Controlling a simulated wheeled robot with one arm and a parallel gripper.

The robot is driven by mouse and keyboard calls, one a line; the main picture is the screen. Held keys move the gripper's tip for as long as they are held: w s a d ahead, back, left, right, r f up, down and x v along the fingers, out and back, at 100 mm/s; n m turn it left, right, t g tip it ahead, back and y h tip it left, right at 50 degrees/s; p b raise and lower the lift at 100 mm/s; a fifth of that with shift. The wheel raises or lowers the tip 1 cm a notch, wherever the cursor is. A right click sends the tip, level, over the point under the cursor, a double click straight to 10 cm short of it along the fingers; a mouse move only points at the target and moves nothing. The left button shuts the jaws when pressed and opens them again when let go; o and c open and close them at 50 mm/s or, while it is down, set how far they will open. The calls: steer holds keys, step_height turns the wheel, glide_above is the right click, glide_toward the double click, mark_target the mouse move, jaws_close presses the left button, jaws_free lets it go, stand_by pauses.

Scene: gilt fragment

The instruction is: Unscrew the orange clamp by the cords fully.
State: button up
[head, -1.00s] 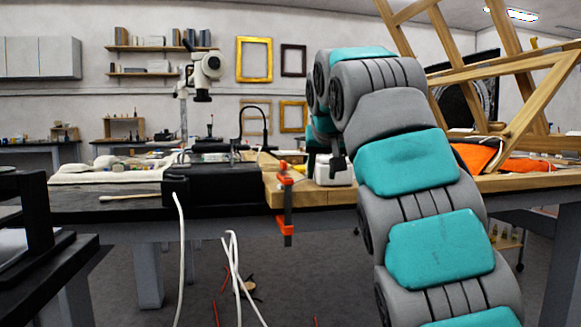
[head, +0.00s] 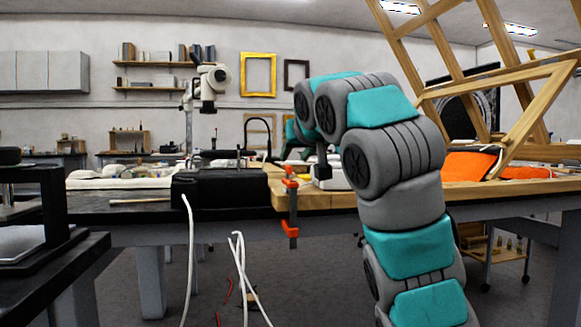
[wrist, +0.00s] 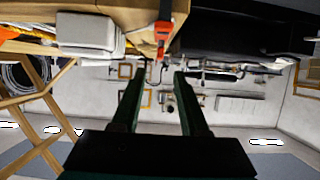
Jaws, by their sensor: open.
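The orange clamp (head: 291,208) grips the front edge of the wooden board on the bench. Its dark bar hangs upright below the edge, with orange parts at top and bottom. White cords (head: 190,255) hang down to its left. In the wrist view, which is upside down, the clamp (wrist: 162,38) shows at the top centre, beyond my gripper (wrist: 160,76). My gripper is open and empty, its two dark green fingers apart and not touching the clamp. In the head view my arm hides most of the gripper.
A black box (head: 220,190) sits on the bench left of the clamp, and a white box (head: 333,178) to its right. A wooden easel frame (head: 500,100) and orange cloth (head: 470,164) are at right. A dark stand (head: 40,215) is at near left. Space below the bench edge is mostly open.

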mark_target(289, 166)
steer(key=x, duration=0.7)
steer(key=shift+w, duration=0.15)
jaws_close()
stand_by(0.4)
